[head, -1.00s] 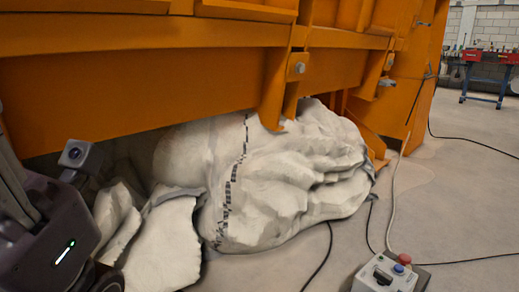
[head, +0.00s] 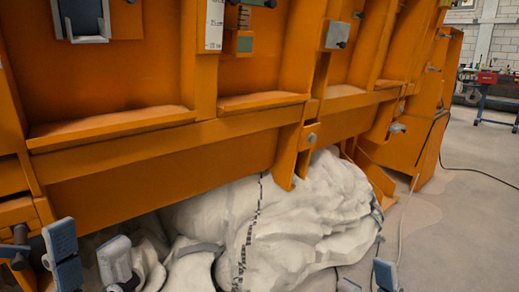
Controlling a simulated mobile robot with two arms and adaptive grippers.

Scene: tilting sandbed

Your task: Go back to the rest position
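My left gripper (head: 89,258) is at the lower left, in front of the orange sandbed frame (head: 150,140). Its two blue-grey finger pads stand apart with nothing visible between them. My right gripper (head: 367,282) shows at the bottom edge, right of centre, in front of the lower right part of the white rock-like mass (head: 300,220). Its fingertips are apart with no object visible between them, and the rest of it is cut off by the frame. Neither gripper appears to hold anything.
The large orange frame fills the left and middle, with the white mass under it. A dark cable (head: 480,171) and a pale cable (head: 407,215) lie on the grey floor (head: 460,225) at right, which is mostly clear.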

